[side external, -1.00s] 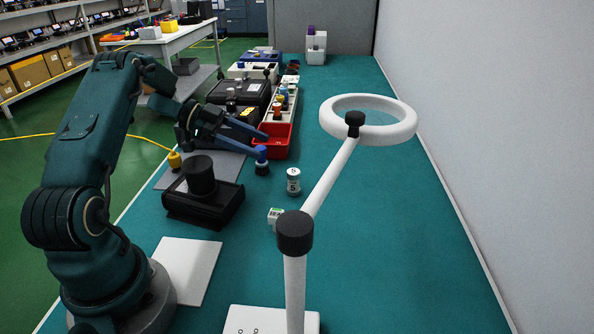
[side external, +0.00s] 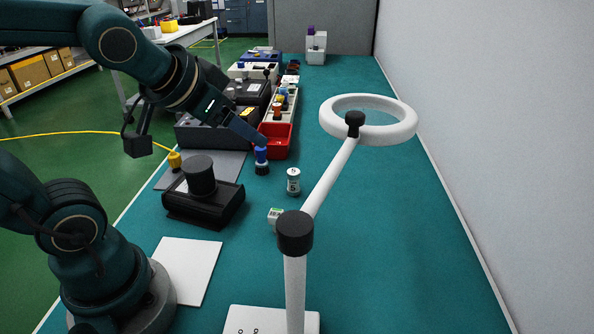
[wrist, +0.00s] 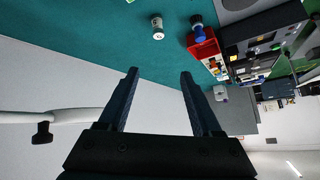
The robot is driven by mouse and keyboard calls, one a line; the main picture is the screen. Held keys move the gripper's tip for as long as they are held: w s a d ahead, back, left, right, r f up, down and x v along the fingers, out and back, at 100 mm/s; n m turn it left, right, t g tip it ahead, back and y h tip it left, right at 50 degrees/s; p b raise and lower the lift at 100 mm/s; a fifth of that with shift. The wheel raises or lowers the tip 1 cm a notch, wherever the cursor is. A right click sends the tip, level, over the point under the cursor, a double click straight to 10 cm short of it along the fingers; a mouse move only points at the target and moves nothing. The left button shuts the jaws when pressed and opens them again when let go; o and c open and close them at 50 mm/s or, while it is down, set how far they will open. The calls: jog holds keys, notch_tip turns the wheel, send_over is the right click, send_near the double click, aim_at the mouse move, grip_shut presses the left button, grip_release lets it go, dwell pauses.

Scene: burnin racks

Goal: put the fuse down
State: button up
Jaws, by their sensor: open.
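A short white cylinder with grey ends and a dark printed mark (side external: 293,181) stands upright on the teal bench mat; it looks like a cartridge fuse. It also shows in the wrist view (wrist: 157,28), beyond my fingertips and apart from them. A blue piece with a black base (side external: 261,158) stands just in front of the red bin; it shows in the wrist view too (wrist: 199,32). I cannot tell for sure which of the two is the fuse. My gripper (wrist: 159,73) is open, with nothing between its fingers. In the side view its fingertips (side external: 262,142) appear just above the blue piece.
A red bin (side external: 278,143) stands behind the blue piece, with cases and component trays further back. A black fixture with a round knob (side external: 203,203) is at left. A ring magnifier (side external: 409,128) on a white post rises at right. The mat between magnifier and wall is clear.

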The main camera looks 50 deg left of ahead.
jog(key=s+d+f+g+h, duration=0.2)
jog(key=s+d+f, duration=0.2)
jog(key=s, duration=0.4)
jog(key=shift+s+d+m+g+h, duration=0.25)
jog(key=shift+d+m+g+h, duration=0.15)
jog(key=shift+d, duration=0.5)
